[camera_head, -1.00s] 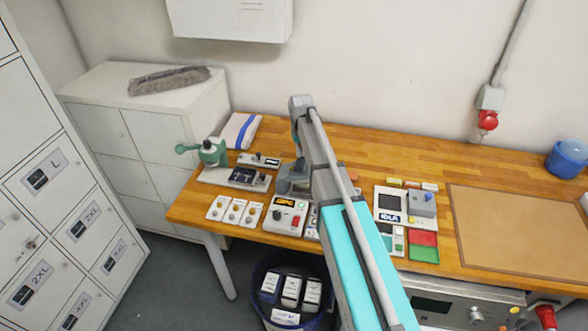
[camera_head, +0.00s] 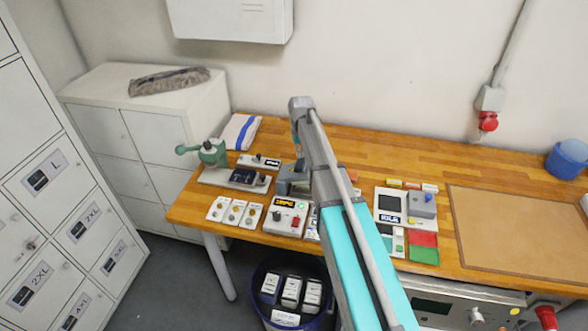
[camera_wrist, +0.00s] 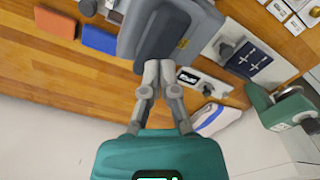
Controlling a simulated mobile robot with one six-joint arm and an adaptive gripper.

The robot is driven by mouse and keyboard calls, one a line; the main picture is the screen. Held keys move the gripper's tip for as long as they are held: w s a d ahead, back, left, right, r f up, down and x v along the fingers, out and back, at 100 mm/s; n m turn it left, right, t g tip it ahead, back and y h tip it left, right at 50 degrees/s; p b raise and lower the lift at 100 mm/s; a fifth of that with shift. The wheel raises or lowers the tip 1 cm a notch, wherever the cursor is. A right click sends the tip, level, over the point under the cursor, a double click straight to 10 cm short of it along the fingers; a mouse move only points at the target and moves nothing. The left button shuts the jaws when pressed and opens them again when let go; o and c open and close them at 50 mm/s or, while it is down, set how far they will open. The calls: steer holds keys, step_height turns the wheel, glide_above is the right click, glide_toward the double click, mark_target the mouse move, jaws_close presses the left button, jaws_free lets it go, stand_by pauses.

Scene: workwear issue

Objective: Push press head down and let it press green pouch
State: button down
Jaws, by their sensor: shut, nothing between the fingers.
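In the wrist view, a large grey block with a dark front part (camera_wrist: 158,36), apparently the press head, is straight ahead of my gripper (camera_wrist: 158,66). My gripper's fingers are shut and empty, with their tips at the dark part; they look in contact, but I cannot be sure. In the head view, the grey press (camera_head: 291,181) shows partly behind my arm, left of it. I cannot make out a green pouch; the space under the head is hidden.
A control box (camera_head: 286,214) with a lit orange display stands in front of the press. A green lever tool (camera_head: 210,153) is to the left. A blue bin (camera_head: 260,285) stands below the front edge. The brown mat (camera_head: 515,230) at right is bare.

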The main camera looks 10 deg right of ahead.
mark_target(304, 161)
steer(key=shift+f+b, duration=1.1)
steer(key=shift+f, duration=0.05)
steer(key=shift+s+d+f+b, duration=0.25)
steer(key=shift+d+f+b, duration=0.35)
steer(key=shift+f+b, duration=0.1)
stand_by(0.8)
steer(key=shift+s+d+f+b, duration=0.15)
steer(key=shift+d+f+b, duration=0.25)
steer(key=shift+f+b, duration=0.35)
stand_by(0.6)
steer(key=shift+r, duration=0.1)
step_height(304, 161, up, 13)
steer(key=p, duration=1.3)
stand_by(1.2)
steer(key=shift+s, duration=0.1)
